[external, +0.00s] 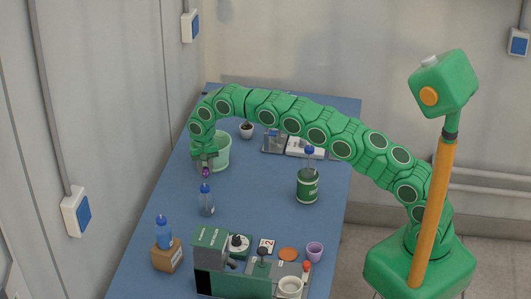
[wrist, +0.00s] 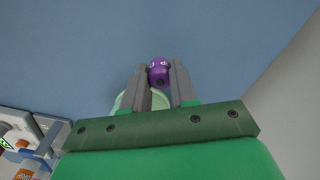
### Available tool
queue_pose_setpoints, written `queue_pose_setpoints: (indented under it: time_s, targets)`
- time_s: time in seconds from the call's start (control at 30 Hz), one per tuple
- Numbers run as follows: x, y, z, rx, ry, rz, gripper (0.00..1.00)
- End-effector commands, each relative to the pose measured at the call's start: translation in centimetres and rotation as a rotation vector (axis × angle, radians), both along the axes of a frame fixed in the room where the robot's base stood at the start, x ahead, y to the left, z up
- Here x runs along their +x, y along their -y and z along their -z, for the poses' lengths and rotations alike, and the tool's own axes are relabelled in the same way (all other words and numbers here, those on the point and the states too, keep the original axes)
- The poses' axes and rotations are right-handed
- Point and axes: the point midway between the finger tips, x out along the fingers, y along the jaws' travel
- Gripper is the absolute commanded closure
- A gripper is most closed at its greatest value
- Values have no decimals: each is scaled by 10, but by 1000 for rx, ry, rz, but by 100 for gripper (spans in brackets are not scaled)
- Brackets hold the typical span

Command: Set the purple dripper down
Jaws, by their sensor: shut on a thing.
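My gripper (external: 207,165) is at the end of the green arm, over the left part of the blue table, in front of a pale green pot. It points downward. In the wrist view my gripper (wrist: 159,80) has its two grey fingers closed on the small purple dripper (wrist: 158,70). In the external view the dripper (external: 206,173) shows as a small dark purple shape below the fingers. It appears held above the table, but the exact gap is hard to tell.
The pale green pot (external: 222,150) stands right by the gripper. A clear bottle with a blue cap (external: 206,204) stands just in front. A dark green can (external: 307,186) stands right; the table between is clear.

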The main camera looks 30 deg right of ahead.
Motion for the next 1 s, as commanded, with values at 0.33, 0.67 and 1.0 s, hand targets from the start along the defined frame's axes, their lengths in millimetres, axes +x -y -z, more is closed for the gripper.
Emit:
queue_pose_setpoints:
  time_s: [0.33,0.67,1.0]
  targets:
    - [-1,0,25,-1,-3,0,100]
    - [-1,0,27,-2,-2,0,67]
    - [-1,0,26,-1,-1,0,48]
